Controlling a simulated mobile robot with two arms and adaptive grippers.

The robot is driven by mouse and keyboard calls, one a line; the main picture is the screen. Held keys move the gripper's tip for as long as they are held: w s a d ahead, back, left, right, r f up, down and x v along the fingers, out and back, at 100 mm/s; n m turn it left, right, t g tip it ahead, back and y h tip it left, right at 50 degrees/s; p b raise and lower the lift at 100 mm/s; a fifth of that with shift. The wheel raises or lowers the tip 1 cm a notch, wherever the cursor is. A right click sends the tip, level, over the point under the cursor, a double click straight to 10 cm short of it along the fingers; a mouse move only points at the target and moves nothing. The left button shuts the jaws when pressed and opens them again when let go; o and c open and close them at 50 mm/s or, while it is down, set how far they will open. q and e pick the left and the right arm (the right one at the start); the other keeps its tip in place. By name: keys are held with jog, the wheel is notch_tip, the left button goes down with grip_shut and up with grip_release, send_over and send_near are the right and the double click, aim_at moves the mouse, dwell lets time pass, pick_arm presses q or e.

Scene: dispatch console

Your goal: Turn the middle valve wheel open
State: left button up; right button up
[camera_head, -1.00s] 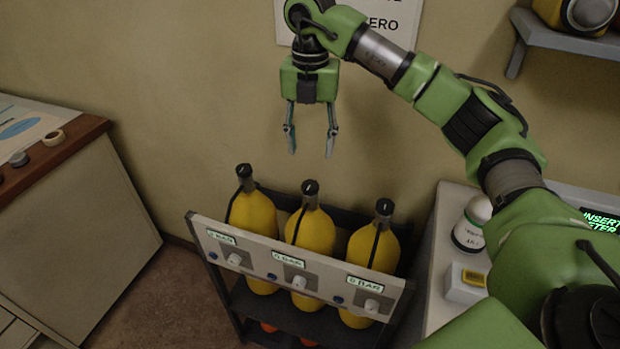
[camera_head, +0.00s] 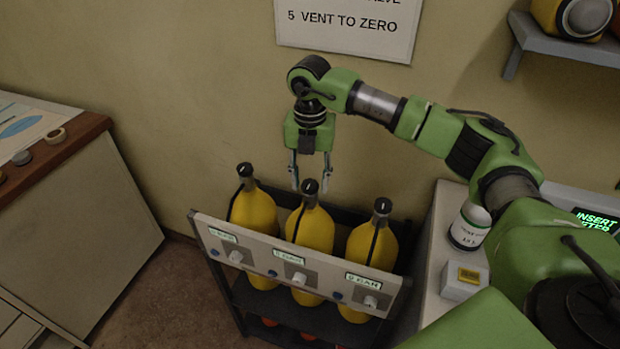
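Three yellow cylinders stand upright in a dark rack with a grey front panel (camera_head: 327,268). Each has a black top with a small light mark. The middle cylinder (camera_head: 309,229) has its black valve wheel (camera_head: 310,187) on top. My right gripper (camera_head: 310,186) points down at the middle cylinder's top, its two fingers apart, one to each side of the wheel in the picture. I cannot tell whether the fingers touch it. The left cylinder's wheel (camera_head: 245,170) and the right cylinder's wheel (camera_head: 382,206) are clear of the gripper. My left gripper is not in view.
A grey counter at right holds a white canister (camera_head: 469,227) and a small box with a yellow top (camera_head: 461,281). A wood-topped cabinet (camera_head: 60,150) stands at left. A wall sign (camera_head: 350,25) and a shelf (camera_head: 565,45) are above.

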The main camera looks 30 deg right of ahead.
jog(key=c, duration=0.7)
jog(key=shift+o, duration=0.2)
jog(key=shift+n, duration=0.3)
jog(key=n+b, duration=0.1)
jog(key=n, duration=0.2)
jog(key=shift+b, duration=0.4)
jog(key=n+b, duration=0.1)
jog(key=n, duration=0.4)
jog(key=shift+n+b, duration=0.35)
jog(key=shift+n, duration=0.05)
jog(key=n+b, duration=0.1)
jog(key=n, duration=0.4)
jog(key=shift+n+b, duration=0.55)
jog(key=shift+n, duration=2.25)
jog(key=shift+r, duration=0.1)
